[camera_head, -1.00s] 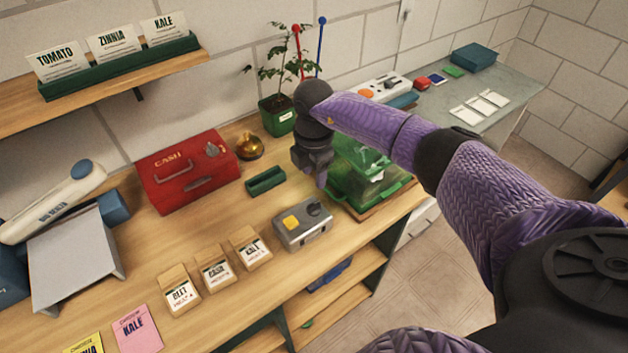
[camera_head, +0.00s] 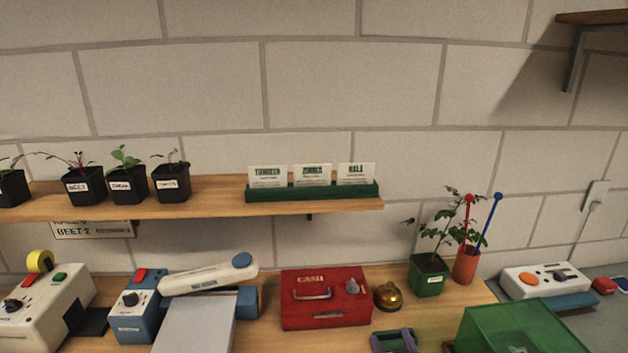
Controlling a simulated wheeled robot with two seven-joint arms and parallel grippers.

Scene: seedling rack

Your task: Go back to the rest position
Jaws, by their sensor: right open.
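My right gripper (camera_head: 394,343) shows only at the bottom edge of the head view, as purple finger parts in front of the red cash box's right side. It is open. A small dark green tray (camera_head: 396,338) shows between and behind the fingers; I cannot tell whether they touch it. The rest of my right arm is out of view. My left gripper is not in view.
A red cash box (camera_head: 325,299), brass bell (camera_head: 388,296) and potted seedling (camera_head: 428,276) stand along the bench back. A green clear-sided box (camera_head: 520,328) is at lower right. Sealer and control boxes fill the left. A shelf (camera_head: 225,205) holds pots and seed packets.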

